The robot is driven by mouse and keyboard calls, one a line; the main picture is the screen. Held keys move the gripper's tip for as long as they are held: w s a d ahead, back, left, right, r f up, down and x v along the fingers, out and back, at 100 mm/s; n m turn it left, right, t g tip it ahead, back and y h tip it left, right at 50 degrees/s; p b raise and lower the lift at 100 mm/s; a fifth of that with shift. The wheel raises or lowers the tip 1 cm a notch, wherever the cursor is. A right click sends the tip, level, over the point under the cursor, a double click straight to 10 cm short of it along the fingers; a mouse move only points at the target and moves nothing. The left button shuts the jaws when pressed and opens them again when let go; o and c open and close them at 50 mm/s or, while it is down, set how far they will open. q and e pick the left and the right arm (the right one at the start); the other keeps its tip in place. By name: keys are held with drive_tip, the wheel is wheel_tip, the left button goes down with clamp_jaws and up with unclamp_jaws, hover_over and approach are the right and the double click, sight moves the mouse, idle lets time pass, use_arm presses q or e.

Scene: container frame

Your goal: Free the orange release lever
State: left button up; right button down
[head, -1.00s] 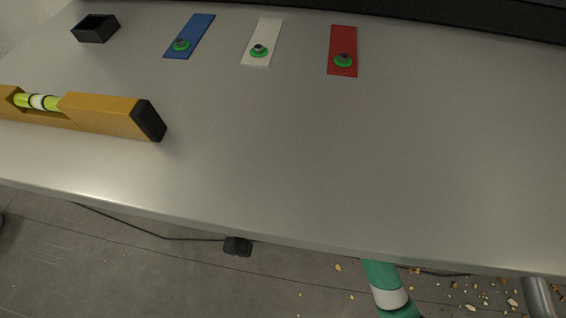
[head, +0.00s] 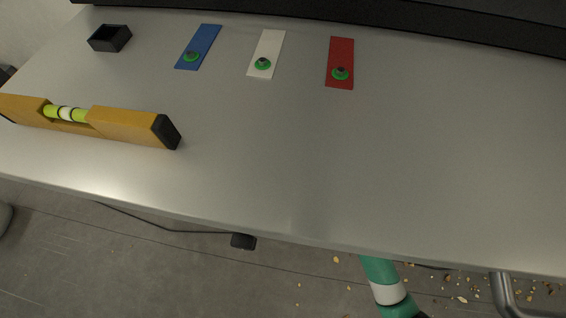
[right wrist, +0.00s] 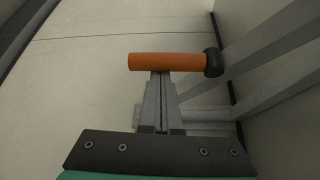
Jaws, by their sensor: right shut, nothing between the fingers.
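The orange release lever (right wrist: 165,62) shows in the right wrist view as a short bar lying across the picture, with a black knob (right wrist: 213,62) at its right end. My right gripper (right wrist: 160,78) is shut and empty. Its fingertips reach up to the lower edge of the orange bar, near its middle. I cannot tell whether they touch it. The lever is not in the head view. My left gripper is in neither view.
In the right wrist view, grey metal bars (right wrist: 270,45) run close on the right. The head view shows a grey table (head: 350,160) with a yellow spirit level (head: 125,124), a black box (head: 110,38), and blue (head: 207,40), white (head: 270,45) and red (head: 341,55) strips.

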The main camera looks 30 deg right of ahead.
drive_tip(key=s+a+r+m+g+p, duration=0.3)
drive_tip(key=m+p, duration=0.3)
drive_tip(key=p, duration=1.4)
drive_tip(key=shift+s+a+g+y+p, duration=0.3)
drive_tip(key=shift+s+a+g+y, duration=0.1)
drive_tip(key=shift+s+g, duration=0.35)
wheel_tip(320, 180, down, 5)
drive_tip(key=d+b, duration=0.1)
drive_tip(key=b, duration=0.3)
drive_tip(key=s+d+r+p, duration=0.4)
drive_tip(key=s+d+r, duration=0.2)
drive_tip(key=shift+s+p, duration=0.15)
drive_tip(key=shift+p, duration=0.2)
